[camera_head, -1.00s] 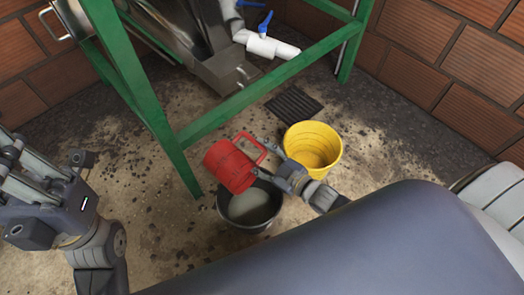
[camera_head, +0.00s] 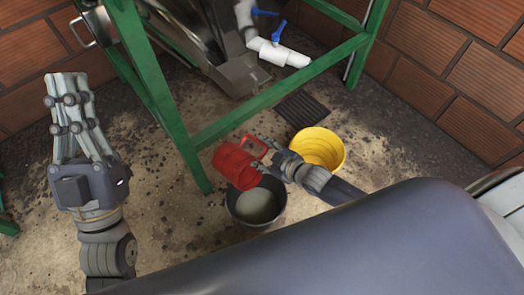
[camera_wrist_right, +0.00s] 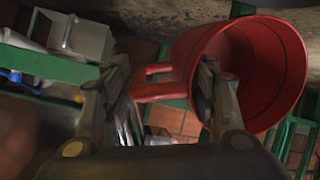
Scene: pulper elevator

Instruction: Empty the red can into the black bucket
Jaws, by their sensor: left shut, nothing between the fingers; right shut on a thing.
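The red can (camera_head: 236,167) is tipped over above the black bucket (camera_head: 233,207), its mouth facing down toward it. The bucket holds a pale, greyish content. My right gripper (camera_head: 268,150) is shut on the handle of the red can. In the right wrist view the red can (camera_wrist_right: 262,62) shows its open mouth, and its inside looks empty where visible. My right gripper's fingers (camera_wrist_right: 165,85) are at its handle there. My left gripper (camera_head: 68,90) is raised at the left, its fingers together and empty, away from the can and bucket.
A yellow bucket (camera_head: 318,147) stands right behind my right gripper. A green metal frame (camera_head: 155,95) stands behind the black bucket, with a metal chute (camera_head: 238,75) and white pipe (camera_head: 280,54). A dark floor grate (camera_head: 301,107) lies behind.

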